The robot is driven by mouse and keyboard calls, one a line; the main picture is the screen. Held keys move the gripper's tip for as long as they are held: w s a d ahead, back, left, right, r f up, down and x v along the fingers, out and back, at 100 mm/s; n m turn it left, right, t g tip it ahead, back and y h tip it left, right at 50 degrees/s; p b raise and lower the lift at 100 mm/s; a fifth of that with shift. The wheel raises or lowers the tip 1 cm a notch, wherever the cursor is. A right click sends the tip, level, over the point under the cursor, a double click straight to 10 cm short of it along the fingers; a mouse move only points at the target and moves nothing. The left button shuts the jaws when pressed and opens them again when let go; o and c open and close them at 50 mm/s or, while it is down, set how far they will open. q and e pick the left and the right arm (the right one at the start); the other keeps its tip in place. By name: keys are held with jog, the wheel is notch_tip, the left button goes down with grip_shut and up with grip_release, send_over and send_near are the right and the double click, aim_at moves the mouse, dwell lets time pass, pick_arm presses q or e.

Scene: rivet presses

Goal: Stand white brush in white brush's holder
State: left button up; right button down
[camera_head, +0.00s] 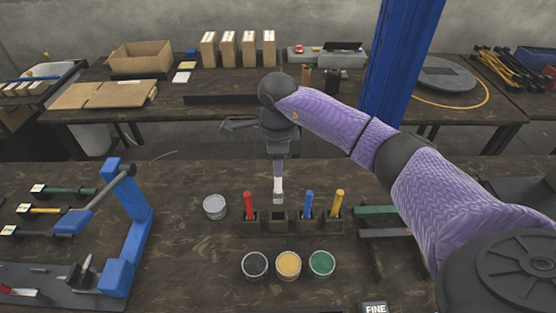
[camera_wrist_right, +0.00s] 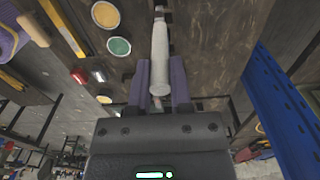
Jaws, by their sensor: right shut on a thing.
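The white brush (camera_head: 278,187) hangs roughly upright below my right gripper (camera_head: 278,168), which is shut on it. In the right wrist view the pale brush handle (camera_wrist_right: 160,60) lies between the two purple fingers (camera_wrist_right: 160,85). In the head view the brush's lower end shows just above or at the empty slot of the brush holder (camera_head: 279,226), between the red brush (camera_head: 249,204) and the blue brush (camera_head: 308,203). I cannot tell whether the tip is inside the slot. My left gripper is not in view.
A yellow brush (camera_head: 338,203) stands at the holder row's right end. Black (camera_head: 255,265), yellow (camera_head: 288,265) and green (camera_head: 321,264) paint pots stand in front, a pale pot (camera_head: 214,207) at left. A blue press (camera_head: 130,235) stands farther left.

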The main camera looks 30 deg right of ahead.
aim_at(278, 196)
notch_tip(278, 196, down, 6)
jog(key=b, duration=0.4)
jog(key=shift+f, duration=0.1)
jog(key=shift+f+b, duration=0.6)
jog(key=shift+f, duration=0.2)
jog(key=shift+f+b, duration=1.3)
jog(key=shift+f, duration=0.35)
jog(key=shift+c, duration=2.3)
grip_release()
